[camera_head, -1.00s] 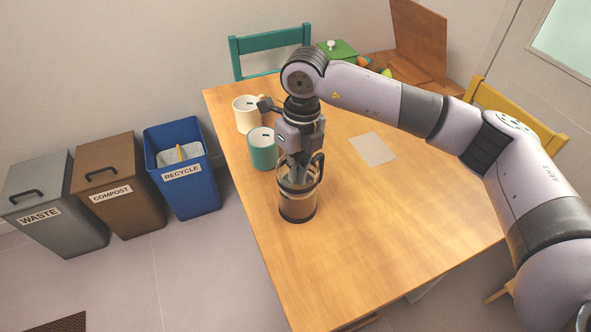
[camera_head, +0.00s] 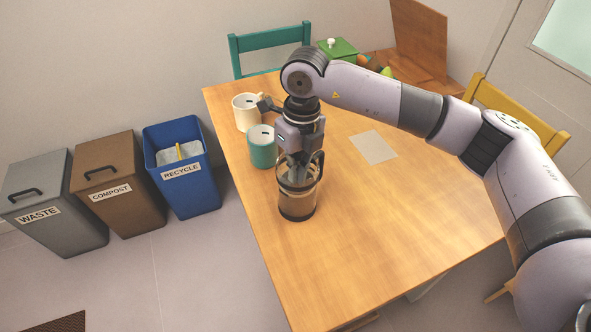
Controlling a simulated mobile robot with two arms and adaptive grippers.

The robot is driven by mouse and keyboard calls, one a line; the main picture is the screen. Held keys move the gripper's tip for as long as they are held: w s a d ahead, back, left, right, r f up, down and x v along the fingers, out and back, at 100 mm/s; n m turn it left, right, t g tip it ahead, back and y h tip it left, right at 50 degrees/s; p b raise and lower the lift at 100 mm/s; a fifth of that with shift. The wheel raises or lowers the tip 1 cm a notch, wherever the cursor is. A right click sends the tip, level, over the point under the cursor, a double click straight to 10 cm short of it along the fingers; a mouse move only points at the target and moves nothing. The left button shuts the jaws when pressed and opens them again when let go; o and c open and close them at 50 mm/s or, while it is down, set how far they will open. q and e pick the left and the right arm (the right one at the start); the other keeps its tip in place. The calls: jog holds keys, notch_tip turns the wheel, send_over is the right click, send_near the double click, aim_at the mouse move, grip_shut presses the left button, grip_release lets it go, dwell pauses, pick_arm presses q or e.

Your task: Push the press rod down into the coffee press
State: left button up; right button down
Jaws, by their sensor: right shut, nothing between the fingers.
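The coffee press (camera_head: 297,203) stands upright on the wooden table near its left edge. It is a clear cylinder with a dark base band, brownish contents and a dark handle on its right side. My right gripper (camera_head: 296,180) points straight down over the press, and its shut fingers reach into the press's upper part. There is nothing between the fingers. The press rod is hidden behind the gripper and fingers, so I cannot tell how deep it sits. My left gripper is not in view.
A teal mug (camera_head: 262,152) and a cream mug (camera_head: 246,120) stand behind and left of the press. A grey sheet (camera_head: 373,147) lies to the right. A green box (camera_head: 338,49) is at the back. The table's front half (camera_head: 400,240) is clear.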

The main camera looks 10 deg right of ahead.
jog(key=shift+f, duration=0.1)
dwell(0.6)
jog(key=c, duration=2.3)
grip_release()
jog(key=o, duration=0.4)
jog(key=shift+w+d+r, duration=0.1)
jog(key=shift+d+r, duration=0.1)
jog(key=shift+r, duration=1.8)
jog(key=shift+w+d+r, duration=0.1)
jog(key=shift+d+r, duration=0.1)
jog(key=shift+r, duration=1.75)
